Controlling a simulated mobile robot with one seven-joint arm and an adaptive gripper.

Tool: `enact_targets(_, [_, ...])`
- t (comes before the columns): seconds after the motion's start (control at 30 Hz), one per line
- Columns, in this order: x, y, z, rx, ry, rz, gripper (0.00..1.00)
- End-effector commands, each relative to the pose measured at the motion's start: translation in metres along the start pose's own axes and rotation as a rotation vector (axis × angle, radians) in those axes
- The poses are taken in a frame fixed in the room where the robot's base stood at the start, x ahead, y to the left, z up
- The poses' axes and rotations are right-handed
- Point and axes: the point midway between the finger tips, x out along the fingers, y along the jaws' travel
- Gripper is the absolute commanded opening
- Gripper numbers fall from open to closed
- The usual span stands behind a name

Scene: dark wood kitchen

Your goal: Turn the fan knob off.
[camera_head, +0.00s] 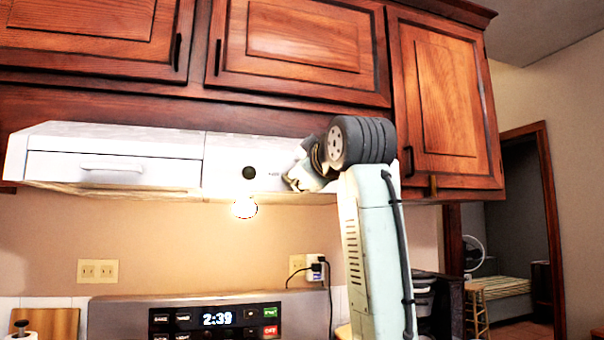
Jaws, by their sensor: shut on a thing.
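The white range hood (115,168) hangs under the wall cabinets. A round dark knob (249,172) shows on the right part of its front, with small unreadable print to its right. My gripper (296,180) is at the hood's front, to the right of that dark knob and apart from it. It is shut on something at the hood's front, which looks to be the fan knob. The fingers and my wrist hide that knob, so its turn position cannot be seen.
Wood cabinets (300,45) are above the hood. A lit lamp (244,208) glows beneath it. A stove panel (215,318) with a clock is below. A plug and cord (318,268) are on the wall. A doorway (515,220) is at the right.

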Motion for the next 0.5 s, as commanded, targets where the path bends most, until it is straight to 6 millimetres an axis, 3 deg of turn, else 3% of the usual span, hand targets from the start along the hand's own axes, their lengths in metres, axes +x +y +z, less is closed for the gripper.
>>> enact_targets(0.17, [-0.0005,0.0005,-0.0009,-0.002,0.002,0.002,0.00])
enact_targets(0.2, [-0.0005,0.0005,-0.0010,-0.002,0.002,0.002,0.28])
enact_targets(0.5, [-0.0002,0.0002,-0.0004,0.000,0.001,0.001,0.47])
